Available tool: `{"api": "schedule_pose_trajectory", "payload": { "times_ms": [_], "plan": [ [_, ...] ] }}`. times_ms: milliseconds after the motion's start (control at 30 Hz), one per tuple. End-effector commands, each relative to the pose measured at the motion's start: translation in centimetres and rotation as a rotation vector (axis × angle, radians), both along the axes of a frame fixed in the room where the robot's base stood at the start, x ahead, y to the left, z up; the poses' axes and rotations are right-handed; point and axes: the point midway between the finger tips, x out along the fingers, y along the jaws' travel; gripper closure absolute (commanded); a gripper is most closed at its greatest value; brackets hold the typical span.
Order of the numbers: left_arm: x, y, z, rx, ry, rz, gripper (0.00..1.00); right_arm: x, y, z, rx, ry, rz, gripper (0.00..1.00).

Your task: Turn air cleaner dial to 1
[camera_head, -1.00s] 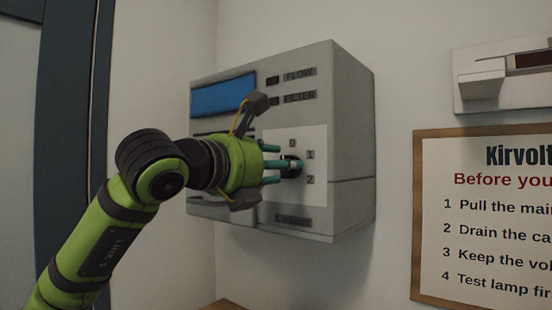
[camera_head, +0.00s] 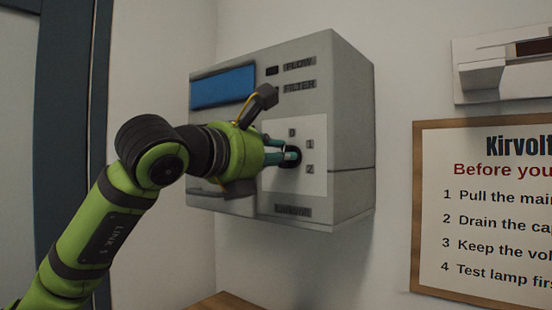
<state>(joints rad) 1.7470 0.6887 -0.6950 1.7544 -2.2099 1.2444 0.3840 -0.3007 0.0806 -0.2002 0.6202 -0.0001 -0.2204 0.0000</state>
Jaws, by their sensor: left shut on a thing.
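The air cleaner (camera_head: 348,120) is a grey box on the wall with a blue panel at its upper left. Its dial (camera_head: 294,156) is a small dark knob on a pale plate (camera_head: 312,182). The marks 0, 1 and 2 stand above and to the right of the dial. My left gripper (camera_head: 284,152) comes in from the left, and its teal fingers are shut on the dial. The fingers hide much of the dial, so I cannot tell which mark it points to. My right gripper is not in view.
A framed notice (camera_head: 485,210) hangs on the wall at the right. A white wall unit (camera_head: 485,80) is above it. A dark door frame (camera_head: 68,130) stands at the left. A wooden surface (camera_head: 225,301) shows at the bottom.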

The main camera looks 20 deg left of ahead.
Motion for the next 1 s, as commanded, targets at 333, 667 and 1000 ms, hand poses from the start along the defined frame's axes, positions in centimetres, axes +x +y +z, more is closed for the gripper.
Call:
{"api": "schedule_pose_trajectory", "payload": {
  "times_ms": [333, 667, 1000],
  "plan": [
    [-0.1, -0.2, 0.1, 0.305, -0.113, 0.000, 1.00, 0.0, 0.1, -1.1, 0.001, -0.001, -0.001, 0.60],
    [-0.2, -0.3, 0.2, 0.572, -0.211, 0.000, 1.00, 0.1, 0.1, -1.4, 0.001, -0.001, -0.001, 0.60],
    [-0.2, -0.4, 0.2, 0.744, -0.273, 0.000, 1.00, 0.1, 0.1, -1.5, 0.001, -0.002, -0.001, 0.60]
  ]
}}
